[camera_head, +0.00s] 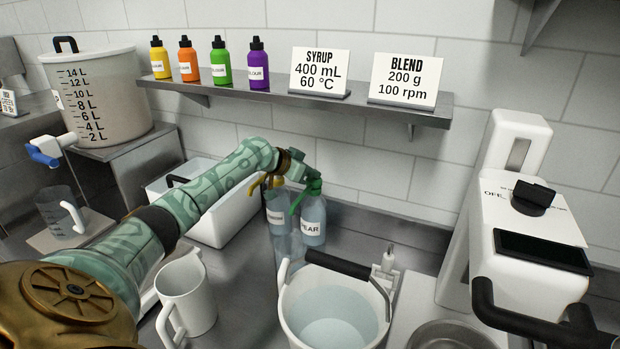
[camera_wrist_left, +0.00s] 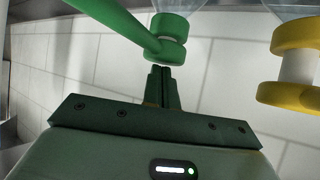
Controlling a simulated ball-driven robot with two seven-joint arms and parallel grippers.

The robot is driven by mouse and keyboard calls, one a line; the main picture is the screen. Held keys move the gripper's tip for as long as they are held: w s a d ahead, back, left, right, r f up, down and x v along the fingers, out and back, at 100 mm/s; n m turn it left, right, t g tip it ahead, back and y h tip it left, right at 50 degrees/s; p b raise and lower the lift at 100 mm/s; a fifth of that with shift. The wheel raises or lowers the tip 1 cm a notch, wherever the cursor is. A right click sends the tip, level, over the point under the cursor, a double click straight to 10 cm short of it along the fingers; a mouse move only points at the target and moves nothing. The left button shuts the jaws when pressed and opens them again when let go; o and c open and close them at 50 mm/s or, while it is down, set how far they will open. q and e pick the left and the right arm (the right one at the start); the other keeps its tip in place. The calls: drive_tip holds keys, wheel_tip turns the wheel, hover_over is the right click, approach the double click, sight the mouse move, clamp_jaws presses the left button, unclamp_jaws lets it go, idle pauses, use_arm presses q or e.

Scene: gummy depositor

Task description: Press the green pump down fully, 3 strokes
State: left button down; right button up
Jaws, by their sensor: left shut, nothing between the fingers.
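The green pump (camera_head: 312,187) tops a clear bottle labelled "PEAR" (camera_head: 313,228), its spout pointing down and left. In the left wrist view the green pump head (camera_wrist_left: 170,40) shows close up at the top, right beside my fingertips. My left gripper (camera_head: 312,174) is shut and empty, directly over the green pump. I cannot tell if the fingertips touch it. Its fingers also show in the left wrist view (camera_wrist_left: 161,76). The yellow pump (camera_head: 257,185) stands just left; it also shows in the left wrist view (camera_wrist_left: 292,70). My right gripper is out of view.
A white pot (camera_head: 287,300) of clear liquid stands in front of the bottles. A white jug (camera_head: 187,297) and white bin (camera_head: 228,219) are to the left, the white machine (camera_head: 520,240) to the right. A shelf (camera_head: 300,98) with colour bottles and signs hangs above.

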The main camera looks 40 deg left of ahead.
use_arm(q)
drive_tip(key=shift+s+f, duration=0.1)
drive_tip(key=shift+f, duration=0.1)
drive_tip(key=shift+r+p, duration=1.65)
drive_tip(key=shift+r, duration=0.35)
drive_tip(key=p+v, duration=0.3)
drive_tip(key=v, duration=1.3)
drive_tip(key=shift+r, duration=0.2)
